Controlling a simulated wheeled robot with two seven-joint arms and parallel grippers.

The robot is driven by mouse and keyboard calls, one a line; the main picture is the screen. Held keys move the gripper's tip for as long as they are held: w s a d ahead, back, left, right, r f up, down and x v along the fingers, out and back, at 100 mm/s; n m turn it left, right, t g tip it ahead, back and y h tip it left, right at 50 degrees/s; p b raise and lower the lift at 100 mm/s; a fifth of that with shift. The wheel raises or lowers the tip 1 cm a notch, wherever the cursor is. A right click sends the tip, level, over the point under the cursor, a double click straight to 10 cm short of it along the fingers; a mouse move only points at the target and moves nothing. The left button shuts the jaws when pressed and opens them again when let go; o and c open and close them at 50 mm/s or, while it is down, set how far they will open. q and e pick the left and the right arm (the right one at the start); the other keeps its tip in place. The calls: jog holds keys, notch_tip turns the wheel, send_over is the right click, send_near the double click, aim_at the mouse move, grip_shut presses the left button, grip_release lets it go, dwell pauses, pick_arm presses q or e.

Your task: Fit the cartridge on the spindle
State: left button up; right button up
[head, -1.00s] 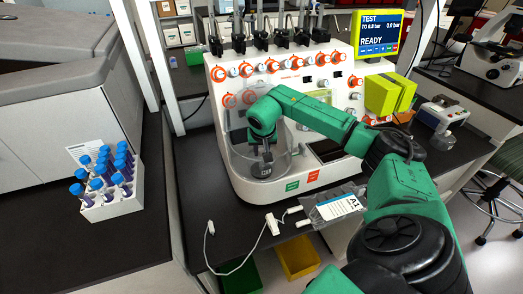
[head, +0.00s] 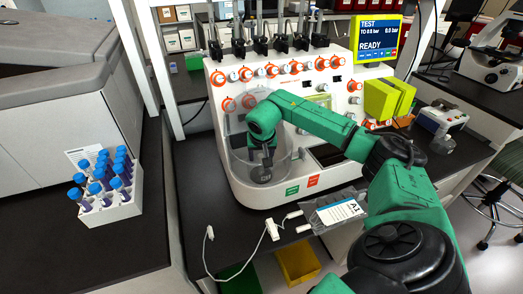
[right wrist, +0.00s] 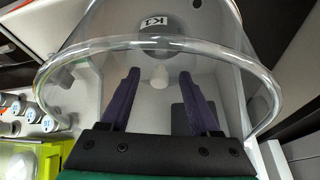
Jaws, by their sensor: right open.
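A dark grey round cartridge (head: 261,174) sits low inside the clear round bowl (head: 236,165) on the front of the white machine. In the right wrist view the cartridge, marked K1 (right wrist: 157,25), shows beyond my fingertips. A small pale knob (right wrist: 160,75) shows between the fingers; I cannot tell whether it is the spindle. My right gripper (right wrist: 160,80) reaches into the bowl with its two dark fingers apart, nothing visibly gripped. In the head view the right gripper (head: 264,158) is just above the cartridge. Whether the cartridge is seated on a spindle is hidden. My left gripper is out of view.
The bowl's clear rim (right wrist: 75,57) surrounds my right gripper closely. A bag labelled A1 (head: 338,212) and white tubing (head: 258,245) lie at the bench's front edge. A rack of blue-capped tubes (head: 110,208) stands at left. The machine's screen (head: 378,36) reads TEST and READY.

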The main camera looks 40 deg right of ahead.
jog(key=b+v, duration=0.1)
jog(key=v, duration=1.3)
jog(key=shift+b, duration=0.35)
